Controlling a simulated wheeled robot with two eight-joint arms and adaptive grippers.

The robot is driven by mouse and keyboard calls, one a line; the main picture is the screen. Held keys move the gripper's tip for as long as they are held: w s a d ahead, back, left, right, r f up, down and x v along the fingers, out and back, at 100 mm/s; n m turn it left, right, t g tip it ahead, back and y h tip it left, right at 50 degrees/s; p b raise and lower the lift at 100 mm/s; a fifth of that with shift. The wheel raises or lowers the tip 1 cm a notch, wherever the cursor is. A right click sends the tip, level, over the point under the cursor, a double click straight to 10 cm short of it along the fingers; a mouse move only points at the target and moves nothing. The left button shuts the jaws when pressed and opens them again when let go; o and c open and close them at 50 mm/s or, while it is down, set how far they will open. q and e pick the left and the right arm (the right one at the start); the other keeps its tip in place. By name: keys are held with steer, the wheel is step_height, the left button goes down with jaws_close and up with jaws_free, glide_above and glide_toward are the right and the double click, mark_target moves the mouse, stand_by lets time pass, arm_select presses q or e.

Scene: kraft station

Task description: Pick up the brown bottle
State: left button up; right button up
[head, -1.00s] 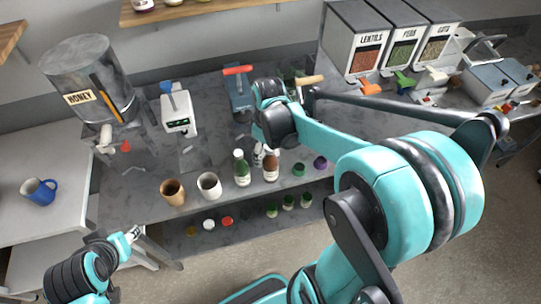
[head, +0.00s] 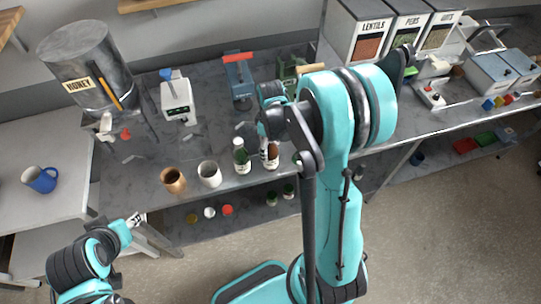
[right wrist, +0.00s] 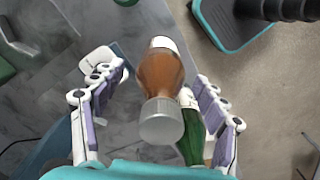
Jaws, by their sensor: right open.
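The brown bottle (head: 273,158) stands near the front edge of the grey workbench, partly hidden by my right gripper (head: 266,153) in the head view. In the right wrist view the brown bottle (right wrist: 165,75), with a grey cap and pale label, shows between the two spread fingers of my right gripper (right wrist: 154,82). The fingers are open, with gaps on both sides of the bottle.
A white cup (head: 209,174) and a brown cup (head: 173,181) stand further left. A honey dispenser (head: 95,75) is at back left. Small jars stand on the shelf below.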

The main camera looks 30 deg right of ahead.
jaws_close()
steer(key=shift+r, duration=0.15)
